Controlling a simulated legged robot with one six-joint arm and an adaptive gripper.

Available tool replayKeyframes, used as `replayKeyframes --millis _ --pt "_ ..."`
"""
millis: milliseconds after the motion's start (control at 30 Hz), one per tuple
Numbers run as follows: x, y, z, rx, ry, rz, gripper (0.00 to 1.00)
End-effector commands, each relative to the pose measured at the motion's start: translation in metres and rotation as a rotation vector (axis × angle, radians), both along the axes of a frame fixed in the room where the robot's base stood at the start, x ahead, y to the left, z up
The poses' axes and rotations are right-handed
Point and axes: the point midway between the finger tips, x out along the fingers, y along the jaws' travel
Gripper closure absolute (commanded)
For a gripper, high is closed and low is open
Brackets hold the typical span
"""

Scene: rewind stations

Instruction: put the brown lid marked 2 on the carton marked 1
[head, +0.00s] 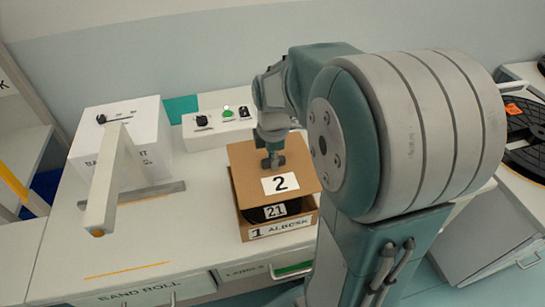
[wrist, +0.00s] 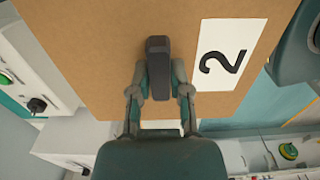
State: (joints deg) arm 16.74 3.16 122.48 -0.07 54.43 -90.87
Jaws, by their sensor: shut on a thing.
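The brown lid (head: 247,172) bears a white label with a 2 and has a dark grip at its middle. My gripper (head: 272,160) is shut on that grip, and the wrist view shows my two fingers (wrist: 160,88) on either side of it, over the lid's brown face (wrist: 95,45). The open carton marked 1 (head: 243,233) stands on the white bench below the lid. A dark item labelled 21 (head: 273,211) shows inside at its front. The lid covers the carton's rear part in the head view. I cannot tell whether they touch.
A white box (head: 150,150) with a pale arm in front stands at the left of the bench. A control panel (head: 217,120) with a green button lies behind the carton. Bare bench (head: 205,235) lies left of the carton. A black reel (head: 525,140) is at far right.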

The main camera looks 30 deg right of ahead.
Motion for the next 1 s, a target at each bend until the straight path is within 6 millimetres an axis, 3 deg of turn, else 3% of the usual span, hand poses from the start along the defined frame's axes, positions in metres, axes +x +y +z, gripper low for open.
replayKeyframes --millis 600,1000 --pt "0.0 -0.001 -0.047 0.002 0.003 -0.001 1.0" --pt "0.0 0.001 -0.058 0.0 0.0 0.0 1.0"
